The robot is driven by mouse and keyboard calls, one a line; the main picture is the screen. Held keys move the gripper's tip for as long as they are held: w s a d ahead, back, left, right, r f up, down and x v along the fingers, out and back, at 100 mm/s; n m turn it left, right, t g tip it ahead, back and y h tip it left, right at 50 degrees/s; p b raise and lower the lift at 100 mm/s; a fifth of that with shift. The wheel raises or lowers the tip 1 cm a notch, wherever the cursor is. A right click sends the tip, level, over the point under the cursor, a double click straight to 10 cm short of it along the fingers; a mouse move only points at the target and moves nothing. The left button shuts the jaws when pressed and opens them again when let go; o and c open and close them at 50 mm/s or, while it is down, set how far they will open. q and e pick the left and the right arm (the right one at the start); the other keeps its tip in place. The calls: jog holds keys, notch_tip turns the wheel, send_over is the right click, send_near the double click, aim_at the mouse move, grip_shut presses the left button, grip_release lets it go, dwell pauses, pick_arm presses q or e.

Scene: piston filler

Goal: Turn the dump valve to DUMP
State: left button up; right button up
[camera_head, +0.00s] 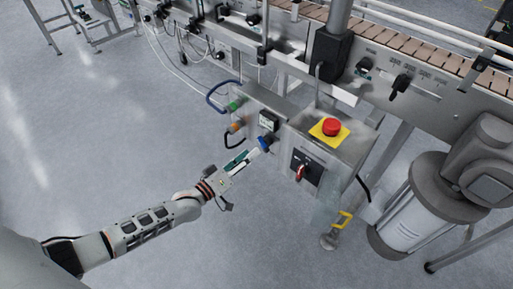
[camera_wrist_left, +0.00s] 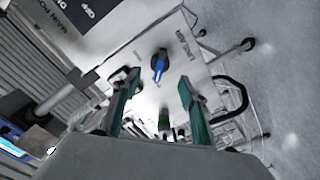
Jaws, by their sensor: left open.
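A blue knob (camera_head: 264,143), which looks like the dump valve, sits on the left face of the steel control box. My right gripper is not in view.
The control box carries a red emergency button (camera_head: 331,127) on a yellow plate and a red rotary switch (camera_head: 300,172). Green (camera_head: 235,105) and orange (camera_head: 237,126) fittings with hoses are behind my gripper. A yellow handle (camera_head: 346,219) is below. Open floor lies left.

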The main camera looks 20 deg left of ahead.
pick_arm(q)
jog(key=v, duration=0.6)
dwell(0.3)
